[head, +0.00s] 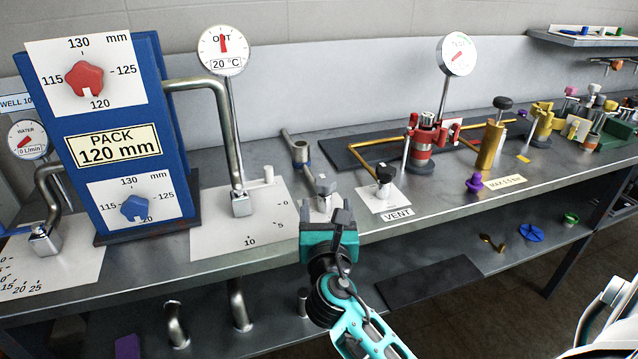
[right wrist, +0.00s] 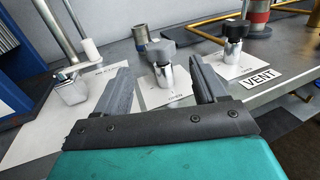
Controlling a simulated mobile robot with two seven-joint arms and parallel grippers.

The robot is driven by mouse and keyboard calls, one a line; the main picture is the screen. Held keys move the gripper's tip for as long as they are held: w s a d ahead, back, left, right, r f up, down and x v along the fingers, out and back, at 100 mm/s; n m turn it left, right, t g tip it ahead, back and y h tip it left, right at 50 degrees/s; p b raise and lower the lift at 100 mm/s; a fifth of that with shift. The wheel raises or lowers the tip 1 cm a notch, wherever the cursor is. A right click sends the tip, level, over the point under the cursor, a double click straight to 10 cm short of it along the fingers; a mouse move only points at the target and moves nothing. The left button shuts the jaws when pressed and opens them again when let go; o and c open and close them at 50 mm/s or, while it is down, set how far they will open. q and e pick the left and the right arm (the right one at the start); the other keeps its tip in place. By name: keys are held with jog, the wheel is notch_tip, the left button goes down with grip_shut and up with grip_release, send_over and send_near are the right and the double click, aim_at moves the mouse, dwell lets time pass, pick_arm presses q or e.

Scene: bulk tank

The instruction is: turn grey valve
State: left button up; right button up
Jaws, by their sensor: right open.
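The grey valve (head: 325,186) has a grey knob on a silver body and stands on a white plate near the bench's front edge. In the right wrist view the grey valve (right wrist: 163,68) shows between my two fingers, with part of the word OPEN on its plate. My right gripper (head: 328,214) is just in front of the valve in the head view. In the right wrist view my right gripper (right wrist: 160,66) is open, one finger on each side of the valve. I see no contact. My left gripper is not in view.
A black-knobbed valve (head: 384,180) on a plate marked VENT stands close on the right. A silver pipe fitting (head: 240,204) stands on the left, and a grey-blue tube (head: 299,152) behind. A blue panel (head: 165,120) rises farther left. Below is a lower shelf (head: 410,290).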

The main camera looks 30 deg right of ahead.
aim_at(326, 189)
jog(key=x, duration=0.9)
jog(key=shift+w+d, duration=0.1)
jog(key=shift+w, duration=0.2)
jog(key=shift+c, duration=0.2)
jog(key=c, duration=0.9)
